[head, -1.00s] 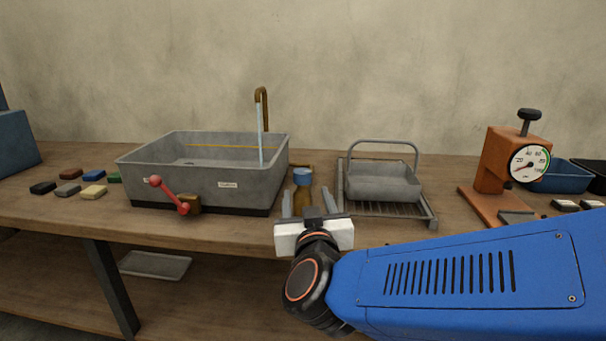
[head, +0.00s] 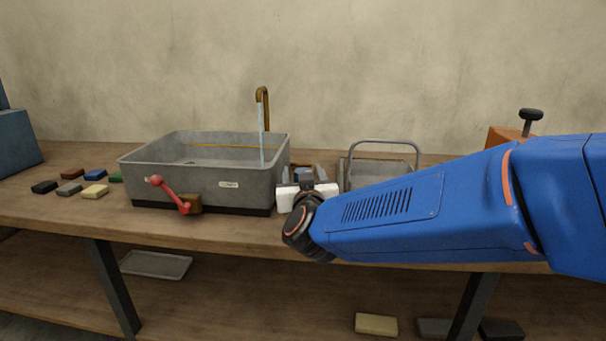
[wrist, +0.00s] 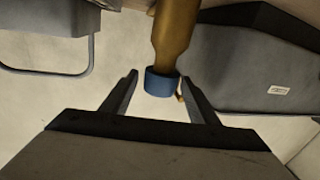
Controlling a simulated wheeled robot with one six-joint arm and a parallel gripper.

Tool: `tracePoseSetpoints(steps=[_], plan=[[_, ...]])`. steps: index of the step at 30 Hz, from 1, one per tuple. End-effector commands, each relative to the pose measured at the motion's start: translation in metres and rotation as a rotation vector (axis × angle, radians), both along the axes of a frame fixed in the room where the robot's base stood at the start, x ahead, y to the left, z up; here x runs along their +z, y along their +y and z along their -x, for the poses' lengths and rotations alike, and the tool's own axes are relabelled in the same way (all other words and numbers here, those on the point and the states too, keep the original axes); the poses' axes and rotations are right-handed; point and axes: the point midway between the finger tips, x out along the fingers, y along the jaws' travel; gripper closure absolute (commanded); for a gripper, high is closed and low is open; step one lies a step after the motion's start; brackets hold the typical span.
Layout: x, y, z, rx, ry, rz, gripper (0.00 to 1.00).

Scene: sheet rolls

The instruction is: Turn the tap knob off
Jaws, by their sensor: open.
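The tap knob is a blue cap (wrist: 162,84) on a brass-coloured post (wrist: 174,38), between the basin and the wire rack. In the wrist view it lies between my two open fingertips, with a gap on each side. In the head view my gripper (head: 304,174) is at the basin's right end and mostly hides the knob and post. A brown spout (head: 262,96) rises behind the grey basin (head: 225,186), and a stream of water (head: 261,122) falls from it into the basin.
A red-ended lever (head: 168,194) sticks out from the basin's front. Right of my gripper is a grey tray with a hoop handle (head: 383,142), partly behind my arm. Small coloured blocks (head: 95,191) lie at left. The table front left is clear.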

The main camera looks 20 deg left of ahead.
Motion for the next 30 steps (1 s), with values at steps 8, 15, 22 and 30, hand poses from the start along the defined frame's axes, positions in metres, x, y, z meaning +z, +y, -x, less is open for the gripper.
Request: tracePoseSetpoints(steps=[8, 15, 22, 30], plan=[[0.0, 0.0001, -0.0004, 0.0, 0.0, 0.0, 0.55], [0.0, 0.0, -0.0003, 0.0, 0.0, 0.0, 0.87], [0.0001, -0.0007, -0.0006, 0.018, -0.001, 0.0, 0.87], [0.0, -0.0016, -0.0014, 0.099, -0.001, 0.001, 0.87]])
